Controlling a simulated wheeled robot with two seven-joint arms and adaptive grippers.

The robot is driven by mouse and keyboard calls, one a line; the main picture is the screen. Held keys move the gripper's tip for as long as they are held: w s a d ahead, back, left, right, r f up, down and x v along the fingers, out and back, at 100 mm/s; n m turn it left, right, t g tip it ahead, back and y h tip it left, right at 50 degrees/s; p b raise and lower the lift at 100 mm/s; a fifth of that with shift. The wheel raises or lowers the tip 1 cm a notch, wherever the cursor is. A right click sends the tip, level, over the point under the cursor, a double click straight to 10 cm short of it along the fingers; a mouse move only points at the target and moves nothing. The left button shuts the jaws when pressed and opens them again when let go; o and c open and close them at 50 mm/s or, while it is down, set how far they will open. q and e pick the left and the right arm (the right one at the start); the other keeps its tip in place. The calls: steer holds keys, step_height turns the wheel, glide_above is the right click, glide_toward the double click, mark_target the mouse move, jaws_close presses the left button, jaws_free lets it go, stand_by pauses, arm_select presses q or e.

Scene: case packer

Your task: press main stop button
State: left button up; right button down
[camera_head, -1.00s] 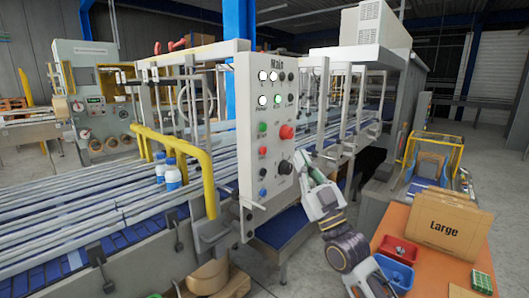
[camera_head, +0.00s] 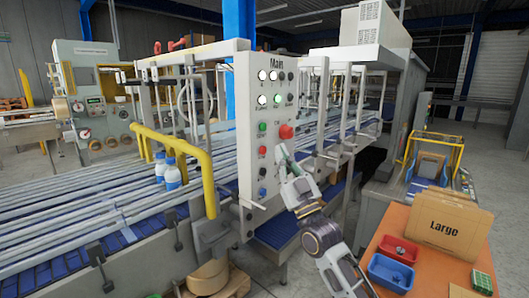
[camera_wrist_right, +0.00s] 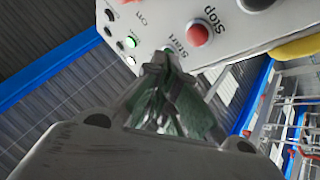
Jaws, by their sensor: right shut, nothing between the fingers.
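The panel headed "Main" (camera_head: 248,95) stands upright at the middle of the head view. It carries a small red button (camera_head: 263,150) below a green one (camera_head: 263,127), and a larger red knob (camera_head: 286,131) to their right. In the right wrist view a red button (camera_wrist_right: 198,34) sits beside the word "Stop", with "Start" near my fingertips. My right gripper (camera_head: 279,154) is shut and empty, its tips in front of the panel, below the larger red knob. It covers the black knob. Contact cannot be told. My left gripper is out of view.
A conveyor with two blue-capped bottles (camera_head: 172,172) and a yellow rail (camera_head: 180,140) lies left of the panel. An orange table (camera_head: 428,278) with a red bin (camera_head: 398,248), a blue bin (camera_head: 390,272) and a "Large" carton (camera_head: 447,218) stands right.

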steer(key=shift+w+a, duration=0.75)
steer(key=shift+a, duration=0.3)
steer(key=shift+w+a, duration=0.55)
steer(key=shift+a, duration=0.2)
stand_by(2.5)
steer(key=shift+s+d, duration=0.1)
steer(key=shift+d, duration=0.05)
steer(key=shift+s+d, duration=0.45)
steer(key=shift+d, duration=0.15)
steer(key=shift+d, duration=0.1)
stand_by(0.4)
steer(key=shift+s+d+p, duration=0.2)
steer(key=shift+s+d, duration=0.55)
steer(key=shift+d, duration=0.25)
steer(key=shift+s+d+p, duration=0.15)
steer(key=shift+s+d, duration=0.6)
steer(key=shift+d, duration=0.2)
